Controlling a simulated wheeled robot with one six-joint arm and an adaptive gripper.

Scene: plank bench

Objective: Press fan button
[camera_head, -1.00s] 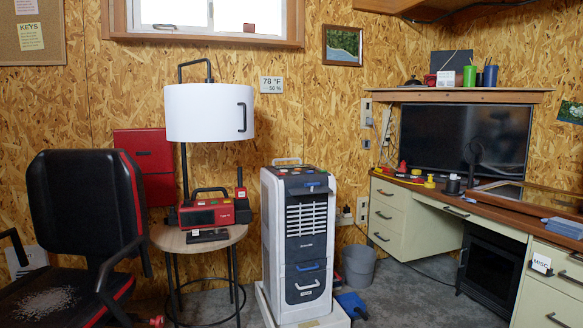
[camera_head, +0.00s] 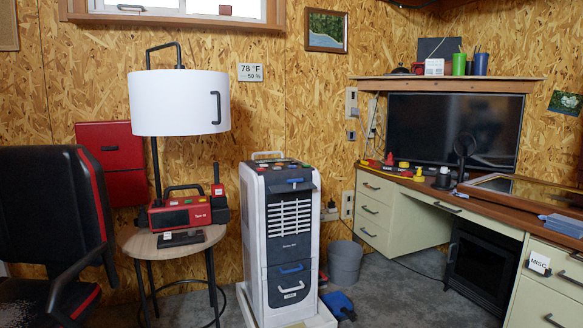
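A tall white and dark grey fan unit (camera_head: 289,240) stands upright in the middle of the view, on a pale low base (camera_head: 318,319) on the floor. It has a louvred front grille, a blue handle and a white handle below. Its top panel (camera_head: 276,165) carries several small coloured spots, green, red and blue, that may be buttons; they are too small to tell apart. My gripper is not in view.
A round side table (camera_head: 140,245) with a red radio (camera_head: 180,212) and a lamp (camera_head: 178,103) stands left of the fan. A black chair (camera_head: 50,210) is at the left edge. A desk (camera_head: 400,195) and a grey bin (camera_head: 345,262) are right.

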